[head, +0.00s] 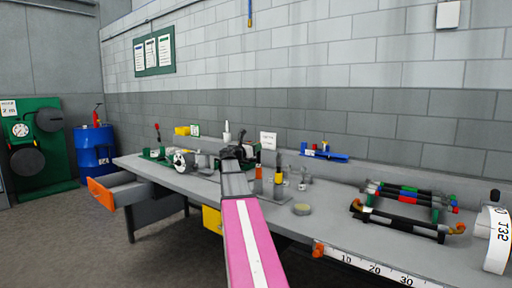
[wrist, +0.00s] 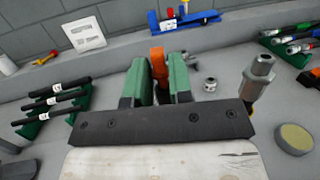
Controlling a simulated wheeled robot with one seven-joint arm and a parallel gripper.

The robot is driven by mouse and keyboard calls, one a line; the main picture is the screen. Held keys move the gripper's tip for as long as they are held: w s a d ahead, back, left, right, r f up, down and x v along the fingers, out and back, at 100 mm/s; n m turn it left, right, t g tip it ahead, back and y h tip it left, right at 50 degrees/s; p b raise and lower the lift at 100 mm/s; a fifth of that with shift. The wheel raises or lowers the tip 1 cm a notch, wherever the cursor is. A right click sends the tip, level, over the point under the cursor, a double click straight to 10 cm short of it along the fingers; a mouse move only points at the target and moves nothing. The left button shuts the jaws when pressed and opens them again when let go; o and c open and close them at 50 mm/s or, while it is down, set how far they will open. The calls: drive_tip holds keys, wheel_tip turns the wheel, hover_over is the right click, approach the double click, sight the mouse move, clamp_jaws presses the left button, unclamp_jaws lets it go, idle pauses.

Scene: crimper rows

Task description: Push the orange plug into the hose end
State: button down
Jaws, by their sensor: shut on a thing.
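My gripper (wrist: 160,88) has two green fingers and is shut on the orange plug (wrist: 157,56), which stands up between them in the wrist view. An upright metal fitting (wrist: 260,70) with a brass-coloured lower part stands to the right, apart from the fingers. In the head view my gripper (head: 237,152) is small and dark over the bench, and the plug cannot be made out clearly.
The grey bench (head: 335,222) runs along a block wall. Black hoses on green racks (wrist: 45,115) lie left in the wrist view. A blue rack (wrist: 185,20) stands at the back. A loose metal nut (wrist: 210,84) and a pale disc (wrist: 295,138) lie on the right.

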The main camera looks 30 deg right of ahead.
drive_tip(key=shift+f, duration=0.4)
drive_tip(key=c, duration=0.9)
unclamp_jaws()
drive_tip(key=shift+c, duration=0.2)
drive_tip(key=v, duration=1.1)
